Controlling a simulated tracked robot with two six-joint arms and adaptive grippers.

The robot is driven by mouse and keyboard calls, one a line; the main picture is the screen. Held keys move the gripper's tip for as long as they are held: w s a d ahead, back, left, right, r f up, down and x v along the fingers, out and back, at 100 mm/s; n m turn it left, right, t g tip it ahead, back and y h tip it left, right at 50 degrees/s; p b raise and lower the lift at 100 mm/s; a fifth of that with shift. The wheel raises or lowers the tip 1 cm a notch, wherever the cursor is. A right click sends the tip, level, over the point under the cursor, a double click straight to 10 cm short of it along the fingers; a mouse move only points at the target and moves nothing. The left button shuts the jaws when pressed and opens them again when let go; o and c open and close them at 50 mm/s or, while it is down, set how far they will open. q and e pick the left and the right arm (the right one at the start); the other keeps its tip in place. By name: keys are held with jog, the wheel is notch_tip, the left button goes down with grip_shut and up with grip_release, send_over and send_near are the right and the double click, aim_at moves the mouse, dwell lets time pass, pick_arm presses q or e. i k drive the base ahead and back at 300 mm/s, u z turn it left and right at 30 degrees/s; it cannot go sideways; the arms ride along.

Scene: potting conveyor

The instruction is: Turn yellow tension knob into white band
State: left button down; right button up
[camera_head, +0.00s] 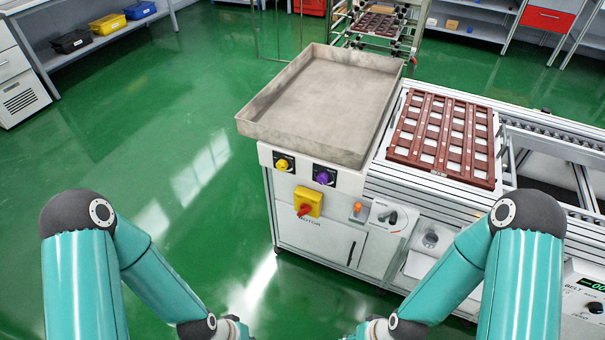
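A yellow knob (283,164) sits on a small dark plate at the left of the upper front panel of the machine cabinet. It is small here, and I cannot make out its pointer or a white band around it. My two arms reach down to the bottom edge on either side of the middle, well short of the panel. Both grippers are cut off below the frame, so their fingers are hidden.
A purple knob (323,177) is right of the yellow one. A red-and-yellow switch (307,202) is below, with an orange button (357,207) and a dark-handled dial (386,216) to the right. A grey tray (262,130) overhangs the panel. Green floor in front is clear.

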aim_at(282, 165)
jog(key=u, duration=0.2)
jog(key=i, duration=0.9)
jog(key=k, duration=1)
jog(key=u, duration=1.1)
jog(key=i, duration=0.8)
jog(key=z, duration=0.25)
